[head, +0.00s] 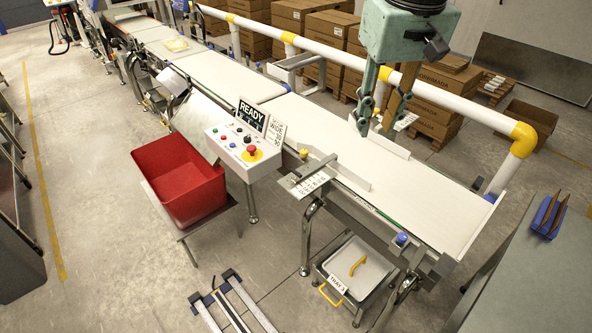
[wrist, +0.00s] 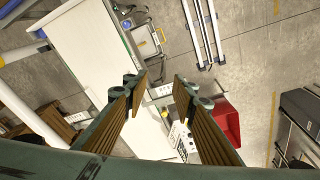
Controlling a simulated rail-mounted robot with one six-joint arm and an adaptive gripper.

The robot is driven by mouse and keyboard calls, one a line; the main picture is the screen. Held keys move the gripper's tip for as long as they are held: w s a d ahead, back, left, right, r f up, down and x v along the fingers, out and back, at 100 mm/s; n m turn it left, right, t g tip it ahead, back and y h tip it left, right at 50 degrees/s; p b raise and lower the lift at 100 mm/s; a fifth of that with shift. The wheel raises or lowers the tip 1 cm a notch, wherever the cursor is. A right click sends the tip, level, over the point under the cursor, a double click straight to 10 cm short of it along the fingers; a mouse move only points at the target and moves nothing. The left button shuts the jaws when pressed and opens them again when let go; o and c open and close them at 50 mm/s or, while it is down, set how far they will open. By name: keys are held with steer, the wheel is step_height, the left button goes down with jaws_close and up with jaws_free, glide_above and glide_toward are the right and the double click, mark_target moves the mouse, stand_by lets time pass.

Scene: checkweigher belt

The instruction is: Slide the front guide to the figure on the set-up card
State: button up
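The front guide (head: 342,172) is a pale rail along the near edge of the belt, with a yellow knob at its left end. A graduated scale plate (head: 309,184) sticks out beside it; its figures are too small to read. The scale also shows between my fingers in the wrist view (wrist: 161,91). The set-up card (head: 274,132) stands on the control box beside the READY display; it seems to read "WIDE" with a figure I cannot read surely. My gripper (head: 376,128) is open and empty above the belt, right of the front guide. It also shows in the wrist view (wrist: 157,82).
The control box (head: 243,153) has a red stop button. A red bin (head: 180,178) stands left of it. The back guide (head: 388,145) lies on the belt's far side. A white-and-yellow rail (head: 460,108) runs behind.

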steer(key=w+a+f+n+g+p, duration=0.1)
steer(key=w+a+f+p, duration=0.1)
steer(key=w+a+f, duration=0.3)
steer(key=w+a+f+n+p, duration=0.1)
steer(key=w+a+f, duration=0.15)
steer(key=w, duration=0.45)
steer(key=n+g+p, duration=0.1)
steer(key=n+p, duration=0.1)
steer(key=p, duration=0.1)
glide_above(296, 172)
step_height(296, 172, down, 14)
steer(key=shift+w+r, duration=0.1)
steer(key=shift+w, duration=0.05)
steer(key=shift+f+p, duration=0.55)
steer(key=shift+f, duration=6.35)
jaws_close()
